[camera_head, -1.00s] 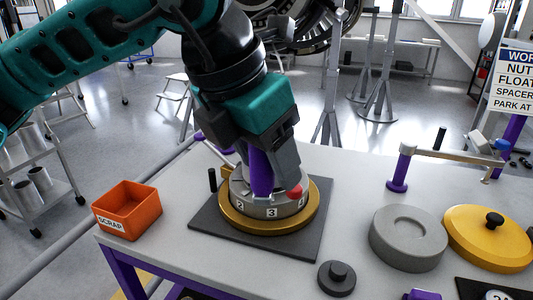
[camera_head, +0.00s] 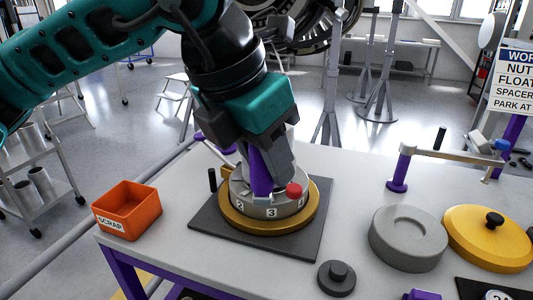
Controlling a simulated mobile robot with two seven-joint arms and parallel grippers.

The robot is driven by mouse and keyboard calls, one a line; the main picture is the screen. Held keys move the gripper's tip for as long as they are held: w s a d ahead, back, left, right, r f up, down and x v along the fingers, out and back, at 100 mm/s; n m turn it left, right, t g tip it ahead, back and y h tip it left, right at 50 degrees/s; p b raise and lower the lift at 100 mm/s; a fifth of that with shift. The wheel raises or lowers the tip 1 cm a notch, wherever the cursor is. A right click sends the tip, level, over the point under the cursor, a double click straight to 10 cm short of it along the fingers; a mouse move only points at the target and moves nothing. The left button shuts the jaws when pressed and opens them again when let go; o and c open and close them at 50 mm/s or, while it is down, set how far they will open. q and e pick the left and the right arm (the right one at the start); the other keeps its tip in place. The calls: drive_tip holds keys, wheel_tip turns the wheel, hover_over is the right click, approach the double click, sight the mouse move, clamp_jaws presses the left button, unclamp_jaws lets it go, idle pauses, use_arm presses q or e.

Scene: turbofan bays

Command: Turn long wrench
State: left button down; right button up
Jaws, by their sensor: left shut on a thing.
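My left gripper (camera_head: 268,172) comes down over the round fixture on the table and is shut on a purple upright handle (camera_head: 258,175). The handle looks like part of the long wrench, but the gripper hides much of it. Below it is a grey ring (camera_head: 255,211) with number labels, 2 and 3 clearly legible. The ring sits in a gold-coloured base (camera_head: 247,228) on a dark square plate (camera_head: 316,225). A red knob (camera_head: 293,189) stands at the ring's right side, close to the fingers. A thin pale bar with a purple end (camera_head: 218,153) shows behind the fixture. My right gripper is not in view.
An orange SCRAP bin (camera_head: 128,212) stands left of the plate. On the right are a grey disc (camera_head: 408,238), a yellow lid (camera_head: 490,236), a small dark knobbed disc (camera_head: 336,278) and a purple post (camera_head: 398,172) with a metal bar. A short black peg (camera_head: 212,180) stands behind-left.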

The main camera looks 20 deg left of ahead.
use_arm(q)
drive_tip(key=shift+a+f+b, duration=0.1)
drive_tip(key=shift+a+b, duration=0.4)
drive_tip(key=shift+s+a+r+b, duration=0.1)
drive_tip(key=shift+s+a+b, duration=0.1)
drive_tip(key=shift+a, duration=0.4)
drive_tip(key=shift+s+a+r+b, duration=0.1)
drive_tip(key=shift+a+b, duration=0.05)
drive_tip(key=shift+a, duration=0.45)
drive_tip(key=c, duration=1.1)
unclamp_jaws()
drive_tip(key=o, duration=0.3)
drive_tip(key=shift+a, duration=0.2)
drive_tip(key=shift+d, duration=0.1)
